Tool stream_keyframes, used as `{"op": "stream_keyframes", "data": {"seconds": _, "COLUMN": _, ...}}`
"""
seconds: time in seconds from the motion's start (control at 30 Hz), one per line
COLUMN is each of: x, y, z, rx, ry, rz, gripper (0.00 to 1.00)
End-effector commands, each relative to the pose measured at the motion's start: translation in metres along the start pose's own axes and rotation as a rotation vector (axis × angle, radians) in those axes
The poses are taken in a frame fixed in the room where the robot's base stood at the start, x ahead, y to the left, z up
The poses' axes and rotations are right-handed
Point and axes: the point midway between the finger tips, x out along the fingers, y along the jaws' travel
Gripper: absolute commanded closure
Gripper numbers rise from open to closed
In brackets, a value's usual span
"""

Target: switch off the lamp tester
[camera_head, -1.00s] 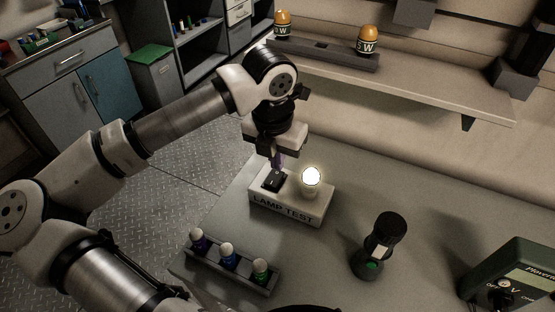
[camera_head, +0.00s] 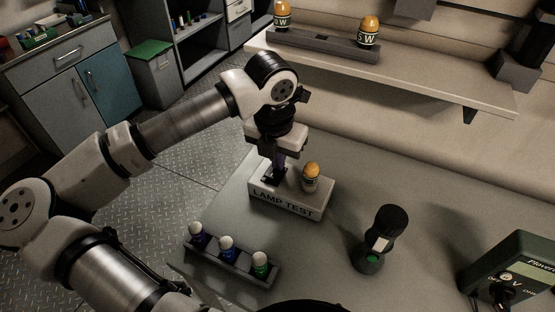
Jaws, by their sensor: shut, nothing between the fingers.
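The lamp tester (camera_head: 291,202) is a pale box marked "LAMP TEST" on the grey table. An amber bulb (camera_head: 311,177) sits upright in its right part and is unlit. A black rocker switch (camera_head: 268,177) is on the left part of its top, partly hidden by my fingers. My gripper (camera_head: 275,176) points down with its fingers shut and empty. The fingertips are at the switch; whether they touch it I cannot tell.
A rack (camera_head: 228,262) with several small coloured bulbs stands in front of the tester. A black torch-like object (camera_head: 383,238) stands to the right, and a green meter (camera_head: 512,270) farther right. A shelf (camera_head: 440,87) with two amber lamps runs behind. The table between tester and torch is clear.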

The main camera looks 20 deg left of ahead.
Motion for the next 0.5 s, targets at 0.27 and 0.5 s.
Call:
{"op": "stream_keyframes", "data": {"seconds": 0.27, "x": 0.002, "y": -0.001, "z": -0.008, "rx": 0.001, "ry": 0.010, "rz": -0.002, "gripper": 1.00}}
{"op": "stream_keyframes", "data": {"seconds": 0.5, "x": -0.002, "y": -0.001, "z": -0.017, "rx": 0.001, "ry": 0.009, "rz": -0.002, "gripper": 1.00}}
